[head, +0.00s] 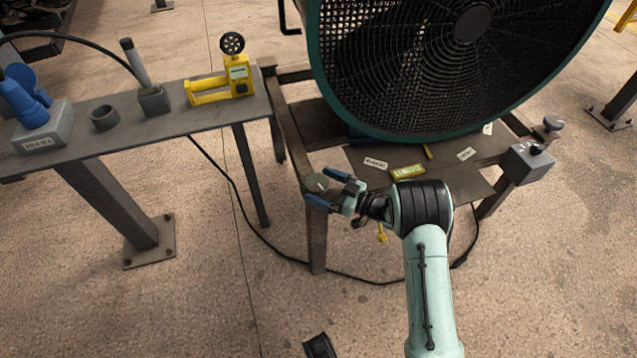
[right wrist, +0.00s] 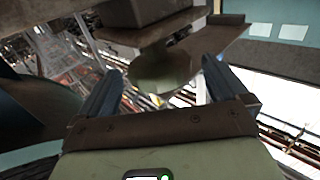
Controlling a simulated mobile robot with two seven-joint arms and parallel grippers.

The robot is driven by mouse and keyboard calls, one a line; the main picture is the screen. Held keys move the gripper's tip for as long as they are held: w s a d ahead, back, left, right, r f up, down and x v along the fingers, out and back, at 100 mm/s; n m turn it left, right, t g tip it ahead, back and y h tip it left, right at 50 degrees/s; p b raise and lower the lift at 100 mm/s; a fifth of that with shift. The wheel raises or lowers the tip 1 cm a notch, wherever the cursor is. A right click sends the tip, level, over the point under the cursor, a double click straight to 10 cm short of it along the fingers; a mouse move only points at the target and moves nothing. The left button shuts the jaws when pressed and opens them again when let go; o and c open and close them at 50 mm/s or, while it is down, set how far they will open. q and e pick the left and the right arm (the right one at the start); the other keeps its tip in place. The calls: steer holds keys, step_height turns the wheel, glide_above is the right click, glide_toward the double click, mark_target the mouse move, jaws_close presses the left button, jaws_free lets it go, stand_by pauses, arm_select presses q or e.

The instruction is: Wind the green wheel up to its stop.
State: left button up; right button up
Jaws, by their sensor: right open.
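The green wheel (head: 315,183) is a small, dull grey-green disc at the left front corner of the low fan stand. It also shows in the right wrist view (right wrist: 160,70), under a grey block-like part. My right gripper (head: 318,187) is open, its two blue-padded fingers on either side of the wheel. In the right wrist view the disc lies between and just beyond the fingertips (right wrist: 160,84). I cannot tell whether either finger touches it.
A large fan (head: 440,60) stands on the stand, with labels along its front. A grey box with a knob (head: 527,163) is at its right corner. The bench (head: 190,121) at left holds a yellow device (head: 238,75), a ring (head: 104,117) and a blue item (head: 25,100). A cable crosses the floor.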

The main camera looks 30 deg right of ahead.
arm_select(q)
steer(key=shift+s+d+r+g+p, duration=0.25)
steer(key=shift+s+d+r+p, duration=0.15)
steer(key=shift+s, duration=0.2)
steer(key=shift+s+d+r+g+p, duration=0.25)
steer(key=shift+s+r, duration=0.15)
steer(key=shift+s, duration=0.15)
arm_select(e)
steer(key=v, duration=1.1)
steer(key=shift+s+d, duration=0.2)
steer(key=shift+s, duration=0.05)
